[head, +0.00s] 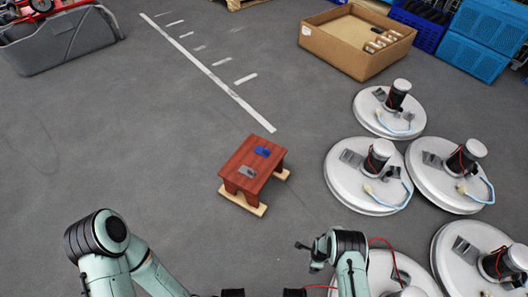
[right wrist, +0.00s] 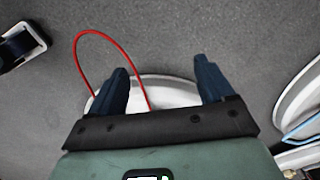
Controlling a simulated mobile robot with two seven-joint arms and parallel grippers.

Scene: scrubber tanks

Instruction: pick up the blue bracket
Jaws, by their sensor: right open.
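The blue bracket (head: 263,151) is small and lies on the top of a low red-brown stand (head: 256,160), near its far right edge. A grey bracket (head: 247,171) lies closer to me on the same stand. My right gripper (right wrist: 160,78) is open in the right wrist view, its two dark fingers spread with no object held between them. A white round tank lid (right wrist: 168,92) shows beyond the fingers. Neither bracket is in the right wrist view. My left arm comes in at the lower left of the head view, but its gripper is not seen.
Several white round lids with black motors, one of them here (head: 369,175), stand right of the stand. An open cardboard box (head: 340,50) and blue crates (head: 470,55) are at the back right. A grey bin (head: 60,42) is far left. The floor left of the stand is clear.

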